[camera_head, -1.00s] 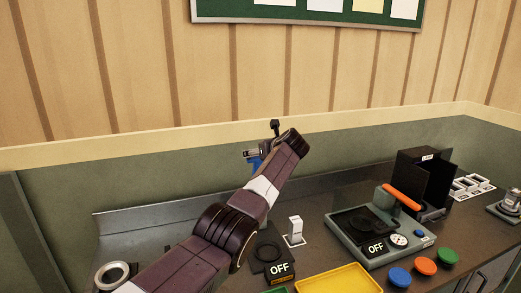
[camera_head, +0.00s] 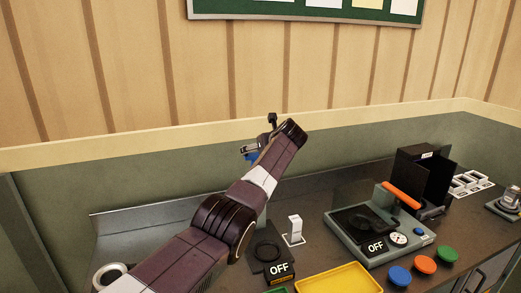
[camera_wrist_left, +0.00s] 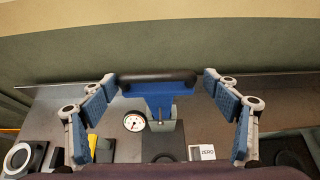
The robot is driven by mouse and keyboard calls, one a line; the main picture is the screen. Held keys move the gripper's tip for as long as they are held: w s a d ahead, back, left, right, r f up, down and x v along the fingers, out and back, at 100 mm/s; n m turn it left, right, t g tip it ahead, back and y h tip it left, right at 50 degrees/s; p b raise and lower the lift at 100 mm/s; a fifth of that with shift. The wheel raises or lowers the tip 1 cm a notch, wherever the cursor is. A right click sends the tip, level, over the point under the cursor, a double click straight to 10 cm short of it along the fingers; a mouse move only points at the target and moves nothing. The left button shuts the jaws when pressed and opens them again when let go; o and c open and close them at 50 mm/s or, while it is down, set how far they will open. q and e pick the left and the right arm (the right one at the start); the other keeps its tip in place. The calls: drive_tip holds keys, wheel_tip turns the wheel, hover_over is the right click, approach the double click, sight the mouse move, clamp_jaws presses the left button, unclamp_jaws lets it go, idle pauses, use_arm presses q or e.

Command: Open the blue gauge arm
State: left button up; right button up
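The blue gauge arm (camera_wrist_left: 157,88) stands in the middle of the left wrist view, with a black bar handle (camera_wrist_left: 155,77) across its top and a round white dial (camera_wrist_left: 134,121) below left. My left gripper (camera_wrist_left: 162,84) is open; its blue-padded fingers are on either side of the handle, with visible gaps. In the head view my left gripper (camera_head: 256,147) is mostly hidden behind my own forearm. Only a small blue patch shows beside it there, and I cannot tell whether it is the gauge arm or a finger pad. My right gripper is not in view.
A grey device with an orange handle (camera_head: 402,195) and an OFF sign stands right on the bench. A wall (camera_head: 150,175) rises behind the bench.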

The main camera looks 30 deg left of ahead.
use_arm(q)
drive_tip(key=v, duration=1.2)
drive_tip(key=shift+d+f, duration=0.1)
idle(0.6)
